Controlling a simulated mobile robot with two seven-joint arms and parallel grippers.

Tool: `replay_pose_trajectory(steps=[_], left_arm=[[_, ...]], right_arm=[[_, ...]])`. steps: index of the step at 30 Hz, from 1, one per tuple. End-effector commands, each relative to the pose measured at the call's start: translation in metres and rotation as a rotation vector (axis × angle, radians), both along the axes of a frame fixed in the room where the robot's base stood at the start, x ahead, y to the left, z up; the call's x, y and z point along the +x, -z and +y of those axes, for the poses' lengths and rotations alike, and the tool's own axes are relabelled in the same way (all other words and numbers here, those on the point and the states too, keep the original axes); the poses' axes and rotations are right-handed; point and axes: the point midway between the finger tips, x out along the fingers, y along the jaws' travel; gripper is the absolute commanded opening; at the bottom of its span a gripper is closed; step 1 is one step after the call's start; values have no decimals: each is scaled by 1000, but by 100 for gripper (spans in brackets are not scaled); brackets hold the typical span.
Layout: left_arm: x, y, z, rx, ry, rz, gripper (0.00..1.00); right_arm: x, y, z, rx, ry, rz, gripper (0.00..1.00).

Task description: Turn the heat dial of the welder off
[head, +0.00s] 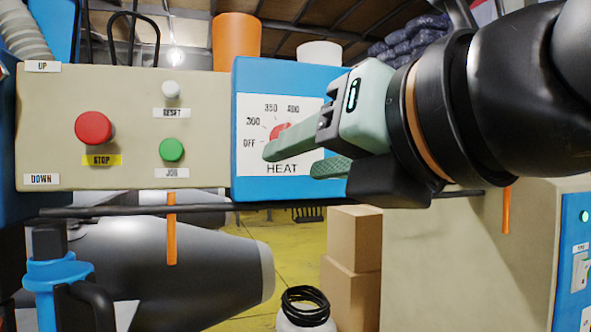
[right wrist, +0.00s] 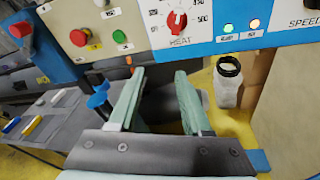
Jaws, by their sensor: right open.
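The heat dial (head: 280,130) is a red knob on a white scale plate marked OFF, 300, 350 and a higher number, above the word HEAT. The plate sits on the blue welder panel (head: 295,72). In the head view my right gripper (head: 291,162) is in front of the plate, and its upper finger hides part of the dial. In the right wrist view the whole dial (right wrist: 177,21) shows beyond the open, empty fingers (right wrist: 159,74), apart from them. I cannot tell exactly which mark it points at. My left gripper is not in view.
Left of the dial, a beige panel carries a red stop button (head: 94,128), a white reset button (head: 171,89) and a green jog button (head: 171,149). A dark bar (head: 130,210) runs below. Lit indicators (right wrist: 254,24) sit right of the dial. Cardboard boxes (head: 354,235) stand behind.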

Motion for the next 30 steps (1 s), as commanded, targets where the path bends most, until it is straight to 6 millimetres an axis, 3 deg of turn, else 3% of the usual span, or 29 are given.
replay_pose_trajectory(steps=[4, 10, 18, 24, 30], left_arm=[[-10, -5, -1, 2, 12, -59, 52], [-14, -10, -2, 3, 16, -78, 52], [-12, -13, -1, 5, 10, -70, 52], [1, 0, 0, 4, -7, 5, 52], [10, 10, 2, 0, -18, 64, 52]], right_arm=[[-15, -26, -23, 46, 133, -102, 49], [-10, -36, -27, 66, 177, -130, 49], [38, -36, -11, 66, 176, -126, 49], [74, -36, 1, 65, 175, -128, 49], [95, -36, 7, 66, 175, -129, 49]])
